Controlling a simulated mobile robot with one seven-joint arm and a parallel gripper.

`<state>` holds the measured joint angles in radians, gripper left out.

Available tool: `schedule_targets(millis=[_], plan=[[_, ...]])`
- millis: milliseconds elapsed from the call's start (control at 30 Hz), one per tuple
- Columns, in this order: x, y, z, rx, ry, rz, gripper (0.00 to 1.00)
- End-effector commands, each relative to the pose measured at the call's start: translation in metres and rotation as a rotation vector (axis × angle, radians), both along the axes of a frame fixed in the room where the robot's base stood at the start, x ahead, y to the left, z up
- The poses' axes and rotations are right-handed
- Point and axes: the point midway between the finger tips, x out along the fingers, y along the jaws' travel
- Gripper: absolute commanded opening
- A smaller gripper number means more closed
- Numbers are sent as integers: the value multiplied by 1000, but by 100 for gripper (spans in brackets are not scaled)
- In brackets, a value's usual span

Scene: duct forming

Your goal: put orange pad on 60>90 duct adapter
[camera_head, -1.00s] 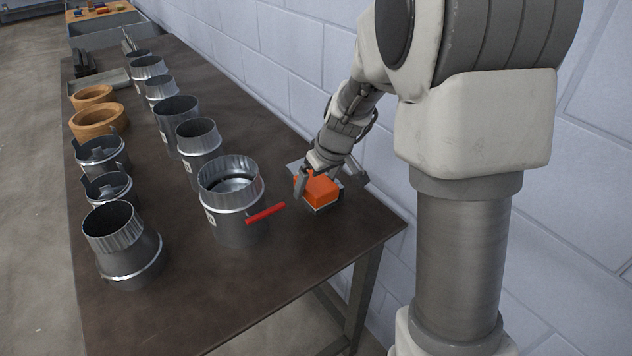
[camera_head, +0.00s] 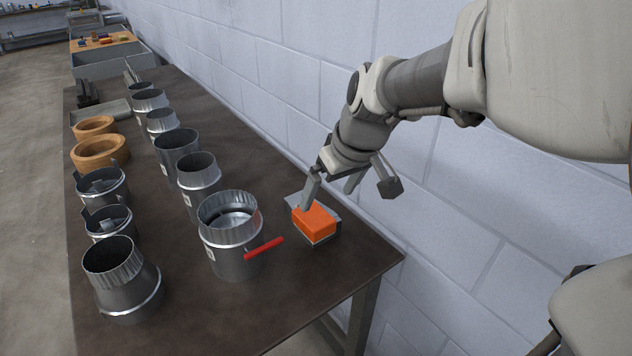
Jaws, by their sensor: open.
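My gripper (camera_head: 330,197) is open just above and behind the pad. Its left finger comes down at the pad's far left edge; I cannot tell whether it touches. The pad is not between closed fingers. Several metal duct pieces stand upright on the table. A tapered one (camera_head: 122,286), wider at its base, stands at the front left. Size labels are too small to read, so I cannot tell which piece is the 60>90 adapter.
A metal duct with a red handle (camera_head: 264,248) stands left of the pad, its handle reaching toward the tray. Two rows of ducts and wooden rings (camera_head: 100,152) run back along the dark table (camera_head: 200,320). A block wall (camera_head: 440,215) is close on the right. The front right table corner is clear.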

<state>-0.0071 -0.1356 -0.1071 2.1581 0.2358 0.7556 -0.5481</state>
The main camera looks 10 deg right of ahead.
Motion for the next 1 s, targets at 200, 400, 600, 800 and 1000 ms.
schedule_targets(millis=[200,400,600,800,1000], plan=[[-62,7,23,9,-25,-95,100],[-115,8,29,5,-49,-192,100],[-151,5,27,-2,-71,-275,100],[-163,3,24,-5,-80,-308,100],[-163,3,24,-6,-79,-310,100]])
